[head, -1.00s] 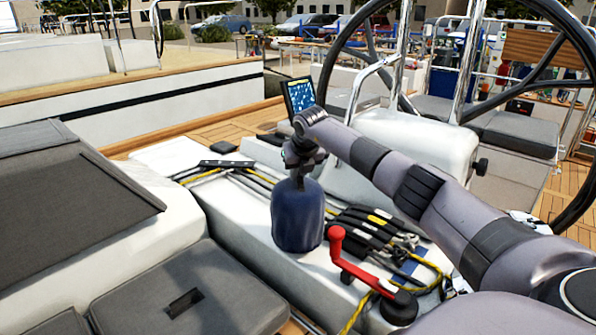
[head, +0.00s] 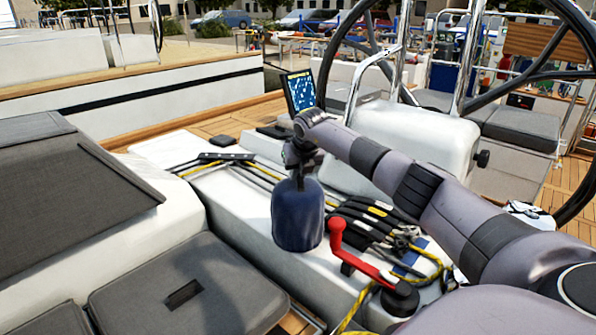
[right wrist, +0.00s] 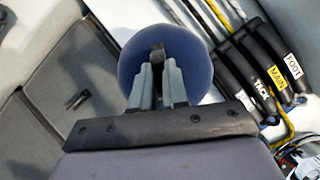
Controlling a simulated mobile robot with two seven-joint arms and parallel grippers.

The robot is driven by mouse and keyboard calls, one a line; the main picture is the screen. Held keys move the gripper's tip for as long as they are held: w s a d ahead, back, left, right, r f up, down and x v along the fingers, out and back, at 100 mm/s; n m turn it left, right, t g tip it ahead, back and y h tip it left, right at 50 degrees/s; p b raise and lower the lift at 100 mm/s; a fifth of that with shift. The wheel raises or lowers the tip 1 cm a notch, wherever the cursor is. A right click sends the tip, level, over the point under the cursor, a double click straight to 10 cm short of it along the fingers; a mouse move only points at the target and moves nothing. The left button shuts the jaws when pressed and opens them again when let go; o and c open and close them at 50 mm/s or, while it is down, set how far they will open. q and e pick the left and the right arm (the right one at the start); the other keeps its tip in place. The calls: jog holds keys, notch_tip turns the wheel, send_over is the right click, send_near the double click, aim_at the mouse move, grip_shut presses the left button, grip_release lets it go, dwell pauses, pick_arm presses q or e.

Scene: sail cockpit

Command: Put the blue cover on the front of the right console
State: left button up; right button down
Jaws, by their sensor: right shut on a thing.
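The blue cover (head: 298,217) stands upright on the white console (head: 229,203), beside the black rope clutches and behind the red winch handle. My right gripper (head: 299,172) is above it, pointing down, and is shut on the dark tab at its top. In the right wrist view the round blue cover (right wrist: 186,62) is seen from above, with the gripper fingers (right wrist: 158,82) closed on that tab. The cover hides whatever is beneath it, so its underside contact cannot be seen. My left gripper is not in view.
The red winch handle (head: 352,252) rises close to the cover's right. Black rope clutches (head: 372,216) with yellow lines lie to the right. A chart screen (head: 300,91) and steering wheel stand behind. Grey cushions (head: 184,290) are at left front.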

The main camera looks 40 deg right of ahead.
jog(key=shift+f, duration=0.25)
dwell(0.5)
jog(key=c, duration=0.6)
grip_release()
jog(key=shift+r, duration=0.1)
notch_tip(320, 180, up, 6)
jog(key=p, duration=0.4)
jog(key=shift+r, duration=1.4)
